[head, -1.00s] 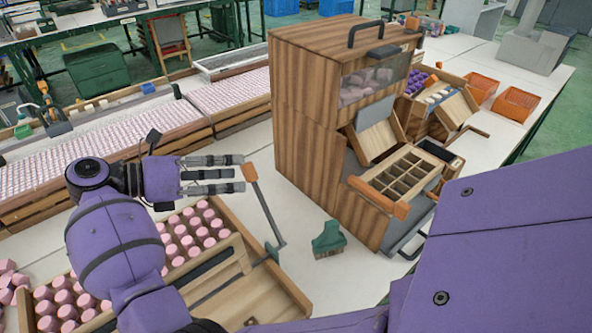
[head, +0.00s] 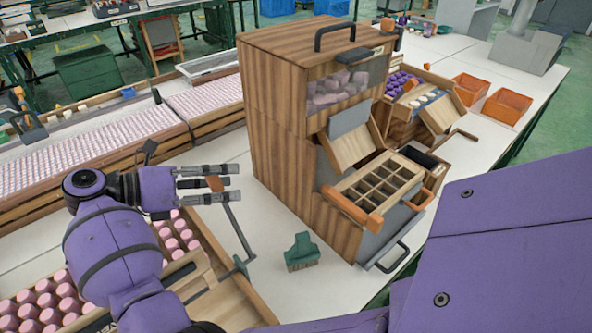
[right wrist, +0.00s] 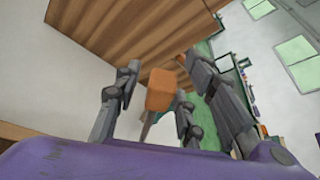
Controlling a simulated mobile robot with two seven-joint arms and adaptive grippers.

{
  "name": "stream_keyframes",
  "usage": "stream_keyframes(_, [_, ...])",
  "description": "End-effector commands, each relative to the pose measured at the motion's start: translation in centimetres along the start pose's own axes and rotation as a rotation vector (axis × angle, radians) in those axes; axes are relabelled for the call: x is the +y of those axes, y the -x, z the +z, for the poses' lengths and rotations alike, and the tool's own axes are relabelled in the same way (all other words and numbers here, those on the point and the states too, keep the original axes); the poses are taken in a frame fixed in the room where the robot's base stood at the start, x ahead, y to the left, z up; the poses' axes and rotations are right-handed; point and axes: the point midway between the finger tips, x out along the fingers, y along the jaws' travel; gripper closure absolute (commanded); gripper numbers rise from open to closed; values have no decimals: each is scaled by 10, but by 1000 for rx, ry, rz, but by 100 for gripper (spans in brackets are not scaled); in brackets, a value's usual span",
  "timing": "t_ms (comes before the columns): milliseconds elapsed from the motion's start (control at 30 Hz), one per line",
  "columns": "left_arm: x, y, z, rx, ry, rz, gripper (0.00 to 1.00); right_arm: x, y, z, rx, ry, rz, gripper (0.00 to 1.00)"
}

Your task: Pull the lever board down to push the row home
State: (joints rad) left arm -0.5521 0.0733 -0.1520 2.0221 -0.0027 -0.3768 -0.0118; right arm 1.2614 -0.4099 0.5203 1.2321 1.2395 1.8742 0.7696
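My right gripper (head: 236,184) is open, with its fingers on either side of the lever's orange handle (head: 215,184). The right wrist view shows the handle (right wrist: 161,90) between the spread fingers, with gaps visible beside it. A thin grey lever rod (head: 234,225) slopes down from the handle to a green piece (head: 240,265) at the wooden tray (head: 228,306). Rows of pink plugs (head: 66,291) stand in the tray. My arm hides part of the tray and plugs. Any board joined to the lever is not clear. My left gripper is not in view.
A large wooden cabinet (head: 272,130) stands right of the lever, with a compartmented rack (head: 374,185) at its front. A green brush (head: 302,250) lies on the white table between tray and cabinet. Long trays of small pink pieces (head: 100,138) lie behind. Orange baskets (head: 508,104) stand at back right.

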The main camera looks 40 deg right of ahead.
Motion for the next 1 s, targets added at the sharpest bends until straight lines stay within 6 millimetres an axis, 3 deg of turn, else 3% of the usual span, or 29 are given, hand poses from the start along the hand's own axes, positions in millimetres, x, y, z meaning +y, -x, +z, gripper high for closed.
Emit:
stream_keyframes(167, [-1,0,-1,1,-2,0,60,0,1,1,0,-2,2,62])
stream_keyframes(467, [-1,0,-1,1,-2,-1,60,0,1,1,0,-3,2,100])
stream_keyframes(1000, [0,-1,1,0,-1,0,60,-1,-6,6,1,-24,8,100])
